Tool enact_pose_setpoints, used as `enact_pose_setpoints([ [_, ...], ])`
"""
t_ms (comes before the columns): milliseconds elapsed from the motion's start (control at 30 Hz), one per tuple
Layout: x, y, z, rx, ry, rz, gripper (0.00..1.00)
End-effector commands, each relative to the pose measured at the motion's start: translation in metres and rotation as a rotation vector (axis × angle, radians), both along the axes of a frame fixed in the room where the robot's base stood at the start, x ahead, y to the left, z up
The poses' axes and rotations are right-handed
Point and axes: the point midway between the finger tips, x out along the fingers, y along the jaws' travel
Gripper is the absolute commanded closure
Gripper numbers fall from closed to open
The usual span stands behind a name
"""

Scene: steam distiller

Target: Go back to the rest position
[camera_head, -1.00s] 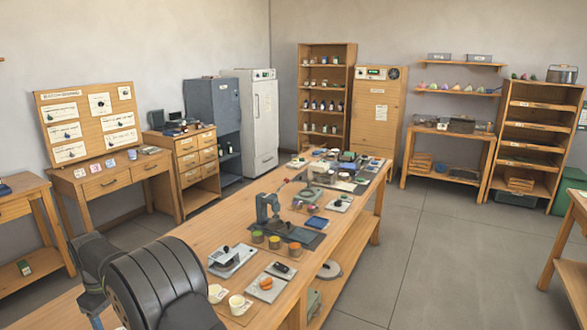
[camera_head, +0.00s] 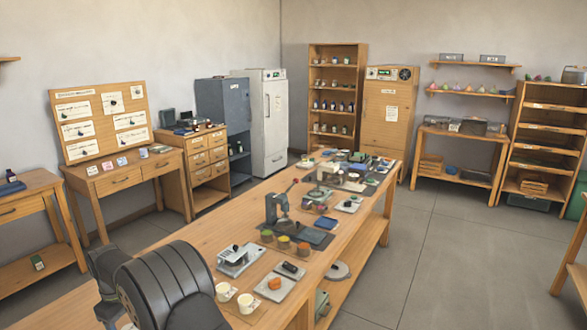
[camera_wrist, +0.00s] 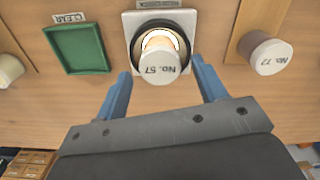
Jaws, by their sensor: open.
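My gripper (camera_wrist: 160,72) is open in the wrist view, with one blue finger on each side. A pale cylinder with a grey end marked "No. 57" (camera_wrist: 162,75) shows between and beyond the fingertips. It sits in a dark ring on a grey square plate (camera_wrist: 133,22). I cannot tell whether the fingers touch it; a gap shows on each side. In the head view, dark parts of my arm fill the lower left, and the gripper is not visible there.
In the wrist view, a green tray (camera_wrist: 76,70) labelled "CLEAR" lies left and a cylinder marked "No. 72" (camera_wrist: 270,57) stands right. In the head view, a long wooden table (camera_head: 170,238) holds cups, a press and small plates. Floor (camera_head: 440,250) is clear to its right.

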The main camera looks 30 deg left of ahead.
Motion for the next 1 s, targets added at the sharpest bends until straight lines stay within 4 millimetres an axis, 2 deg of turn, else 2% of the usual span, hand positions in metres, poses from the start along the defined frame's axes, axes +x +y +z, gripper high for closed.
enact_pose_setpoints([
  [100,0.004,-0.003,0.023,-0.001,0.0,-0.002,0.35],
  [767,0.089,-0.082,0.09,-0.002,0.0,-0.003,0.35],
  [800,0.076,-0.084,0.087,-0.004,0.001,0.001,0.35],
  [1000,0.037,-0.098,0.082,-0.004,0.001,-0.01,0.35],
])
